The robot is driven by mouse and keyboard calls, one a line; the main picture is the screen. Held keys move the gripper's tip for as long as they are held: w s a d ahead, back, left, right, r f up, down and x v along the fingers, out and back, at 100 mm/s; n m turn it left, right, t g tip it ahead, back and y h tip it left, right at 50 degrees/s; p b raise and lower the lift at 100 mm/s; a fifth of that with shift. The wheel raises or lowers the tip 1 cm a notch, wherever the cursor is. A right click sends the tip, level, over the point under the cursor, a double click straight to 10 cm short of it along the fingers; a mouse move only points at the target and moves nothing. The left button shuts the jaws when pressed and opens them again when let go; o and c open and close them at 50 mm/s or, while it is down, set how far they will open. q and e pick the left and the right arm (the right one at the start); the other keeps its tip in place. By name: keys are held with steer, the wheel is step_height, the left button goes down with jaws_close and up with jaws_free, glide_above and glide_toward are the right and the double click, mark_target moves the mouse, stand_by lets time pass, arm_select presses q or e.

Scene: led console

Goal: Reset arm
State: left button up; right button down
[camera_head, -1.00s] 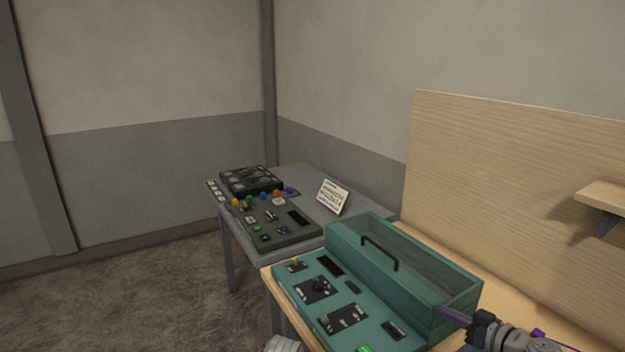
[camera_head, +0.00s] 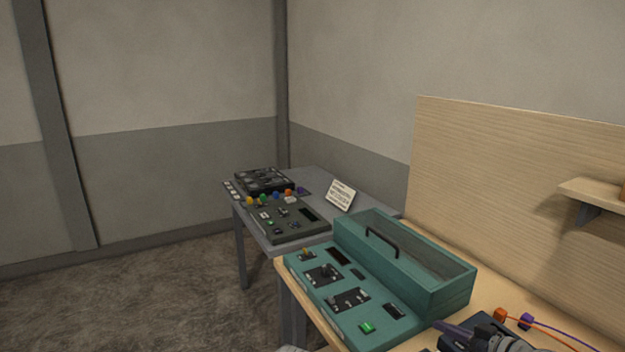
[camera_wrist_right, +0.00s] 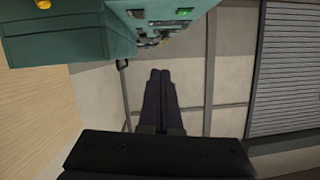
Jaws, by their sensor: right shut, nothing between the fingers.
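My right gripper (camera_head: 452,332) shows at the bottom right of the head view, just in front of the teal console's near right corner. In the right wrist view its two dark fingers (camera_wrist_right: 160,78) lie together with nothing between them. The teal console (camera_head: 404,322) stands on the wooden table, with switches, a lit green button (camera_head: 367,327) and a clear-topped box with a black handle (camera_head: 381,243). The console also shows at the top of the right wrist view (camera_wrist_right: 75,45). A gap seems to lie between fingers and console. My left gripper is not in view.
A grey table (camera_head: 316,181) behind holds a dark control panel (camera_head: 287,222), a black unit (camera_head: 263,180) and a white sign (camera_head: 341,195). A wooden backboard (camera_head: 500,170) with a shelf (camera_head: 590,191) stands at right. Orange and purple plugs with cables lie at lower right.

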steer(key=s+a+f+g+h, duration=0.1)
steer(key=s+a+f+g, duration=0.25)
steer(key=a, duration=0.35)
steer(key=s+a+f+g+h, duration=0.1)
steer(key=s+a+f+g, duration=0.1)
steer(key=a+f+g, duration=0.4)
steer(key=s+a+f+g+h, duration=0.15)
steer(key=a+f, duration=0.25)
steer(key=a, duration=0.5)
steer(key=s+a+f+m+g+h, duration=0.1)
steer(key=s+a+h, duration=0.2)
steer(key=s+h, duration=0.3)
steer(key=shift+s+f, duration=0.4)
steer(key=shift+s, duration=0.35)
